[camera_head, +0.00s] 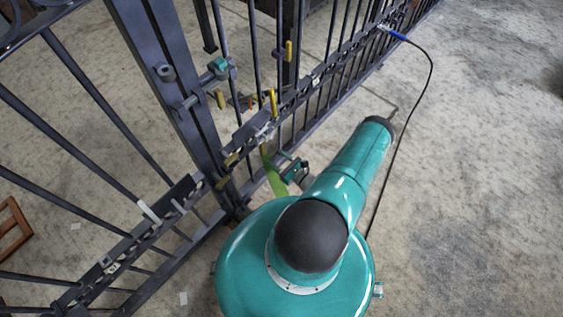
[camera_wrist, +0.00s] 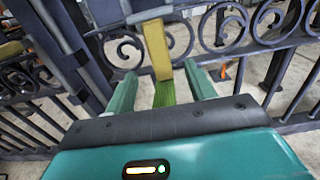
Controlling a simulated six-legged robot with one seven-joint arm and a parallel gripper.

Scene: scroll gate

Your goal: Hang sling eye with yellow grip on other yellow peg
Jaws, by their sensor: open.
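The green sling (camera_head: 273,173) hangs down against the dark gate, beside the heavy post. Its yellow grip (camera_wrist: 157,50) stands upright in the wrist view, with the green strap (camera_wrist: 164,93) below it. My gripper (camera_wrist: 160,78) is open; its teal fingers lie on either side of the strap, with the grip just beyond the tips. I cannot tell whether they touch. In the head view my gripper (camera_head: 296,172) is right beside the sling. A bent yellow peg (camera_head: 271,101) and another yellow piece (camera_head: 289,51) show on the gate. The sling's eye cannot be made out clearly.
The gate's post (camera_head: 170,80) and barred panels (camera_head: 330,75) stand close ahead. A teal block (camera_head: 219,66) is fixed near the post. A black cable with a blue end (camera_head: 398,36) runs from the gate along the floor.

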